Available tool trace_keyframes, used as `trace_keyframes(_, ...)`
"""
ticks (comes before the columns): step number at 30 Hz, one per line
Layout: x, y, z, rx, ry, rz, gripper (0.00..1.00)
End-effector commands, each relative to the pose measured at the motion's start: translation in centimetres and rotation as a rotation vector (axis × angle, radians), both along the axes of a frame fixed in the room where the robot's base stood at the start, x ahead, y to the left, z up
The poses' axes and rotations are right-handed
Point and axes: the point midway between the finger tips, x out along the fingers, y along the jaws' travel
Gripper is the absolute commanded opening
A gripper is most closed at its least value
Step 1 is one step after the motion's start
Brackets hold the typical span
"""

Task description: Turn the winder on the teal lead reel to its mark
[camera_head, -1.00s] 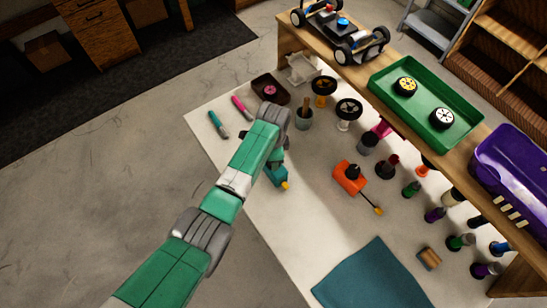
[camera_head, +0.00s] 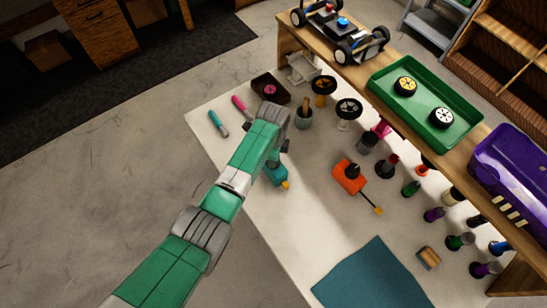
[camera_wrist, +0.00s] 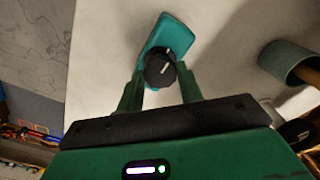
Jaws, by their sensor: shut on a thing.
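The teal lead reel (camera_head: 275,175) lies on the pale bench top, with a yellow-orange tip at its lower right. It also shows in the wrist view (camera_wrist: 172,35), tilted in the picture. Its winder (camera_wrist: 159,70) is a round black knob with a white line that points to the upper right. My gripper (camera_wrist: 160,80) is shut on the winder, one green finger on each side. In the head view my arm hides the winder and most of the gripper. I cannot make out the mark on the reel.
An orange reel (camera_head: 348,178) with a black knob lies to the right. A grey-green cup (camera_head: 303,119) stands behind my gripper. A raised wooden shelf holds a green tray (camera_head: 387,80).

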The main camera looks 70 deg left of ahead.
Motion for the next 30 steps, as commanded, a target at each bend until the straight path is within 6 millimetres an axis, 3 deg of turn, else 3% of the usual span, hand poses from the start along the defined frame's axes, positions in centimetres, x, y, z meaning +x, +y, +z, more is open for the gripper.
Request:
trace_keyframes(6,0.03,-0.08,0.00,-0.001,0.001,0.272,0.13)
trace_keyframes(14,-0.02,-0.05,-0.10,0.001,0.001,0.301,0.13)
trace_keyframes(21,-0.03,-0.11,-0.09,-0.002,0.002,0.586,0.13)
trace_keyframes(30,-0.04,-0.11,-0.08,-0.001,0.002,0.652,0.13)
